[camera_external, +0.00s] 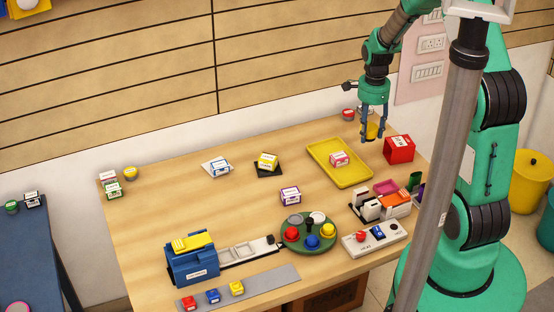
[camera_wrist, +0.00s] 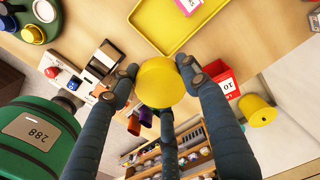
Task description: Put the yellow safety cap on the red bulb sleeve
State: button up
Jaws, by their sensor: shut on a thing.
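My gripper (camera_external: 373,136) is shut on a round yellow cap (camera_external: 370,131), held in the air above the right part of the table, near the yellow tray. A red knob-like piece (camera_external: 291,234) sits on the green round plate. I cannot tell for sure which of these is the red bulb sleeve.
A yellow tray (camera_external: 323,151) holds a pink labelled box (camera_external: 340,159). A red box (camera_external: 399,150) stands right of it. The green round plate (camera_external: 309,247) carries several coloured pieces. A switch panel (camera_external: 374,238) and a blue machine (camera_external: 192,262) stand toward the front. The table's left middle is clear.

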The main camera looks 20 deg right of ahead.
jog(key=s+d+m, duration=0.4)
jog(key=s+d, duration=0.6)
jog(key=d, duration=0.2)
jog(key=f, duration=0.5)
jog(key=shift+w+d+f+p, duration=0.1)
jog(key=shift+w+p, duration=0.15)
jog(key=shift+p, duration=0.15)
send_over(401, 141)
jog(key=shift+f, duration=0.7)
jog(key=shift+f+b, duration=0.4)
jog(key=shift+f, duration=1.35)
jog(key=shift+f, duration=0.15)
